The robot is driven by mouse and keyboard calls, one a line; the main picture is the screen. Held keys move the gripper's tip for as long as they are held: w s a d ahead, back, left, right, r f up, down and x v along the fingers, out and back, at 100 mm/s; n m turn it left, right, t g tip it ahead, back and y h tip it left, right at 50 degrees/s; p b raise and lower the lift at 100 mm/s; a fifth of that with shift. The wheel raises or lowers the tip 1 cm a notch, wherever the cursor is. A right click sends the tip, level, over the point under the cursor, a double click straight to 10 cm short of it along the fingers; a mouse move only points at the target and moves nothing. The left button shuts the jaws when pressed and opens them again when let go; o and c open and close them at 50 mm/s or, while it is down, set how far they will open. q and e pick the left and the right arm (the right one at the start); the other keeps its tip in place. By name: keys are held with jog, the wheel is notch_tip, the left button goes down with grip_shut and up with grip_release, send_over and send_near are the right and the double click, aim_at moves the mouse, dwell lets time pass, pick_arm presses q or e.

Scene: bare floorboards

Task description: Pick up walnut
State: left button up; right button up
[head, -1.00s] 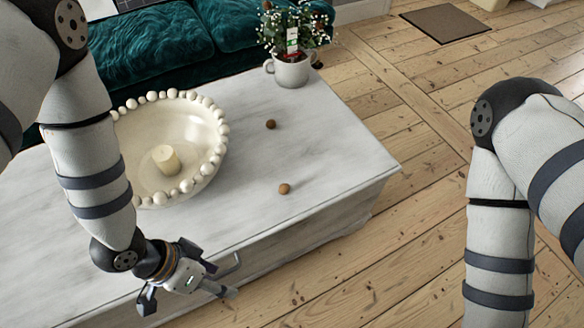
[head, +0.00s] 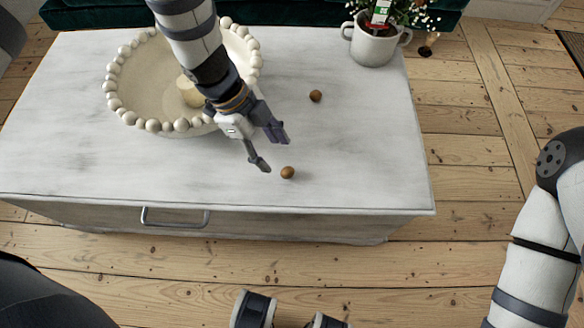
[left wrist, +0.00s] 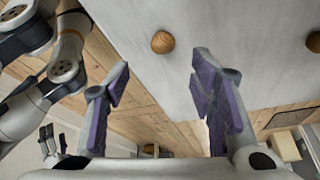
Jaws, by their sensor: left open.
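A brown walnut (head: 287,172) lies on the pale table near its front edge. A second one (head: 315,96) lies farther back. My left gripper (head: 268,152) is open and empty above the table, its fingertips just left of and behind the nearer walnut, not around it. In the left wrist view, the nearer walnut (left wrist: 163,42) shows beyond the fingertips, between their lines, and the other walnut (left wrist: 313,42) is cut by the right edge. In the head view my right arm comes down at the right, and its gripper does not clearly show.
A cream bowl (head: 113,86) with a beaded rim stands on the table (head: 370,150), partly behind my left arm, with a candle (head: 188,92) inside. A white plant pot (head: 374,45) stands at the back right. The tabletop around the walnuts is clear.

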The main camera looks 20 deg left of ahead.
aim_at(286, 169)
pick_arm(q)
jog(key=x, duration=0.4)
jog(key=b+x, duration=0.1)
jog(key=x, duration=0.3)
jog(key=shift+w+f, duration=0.2)
jog(key=c, duration=0.9)
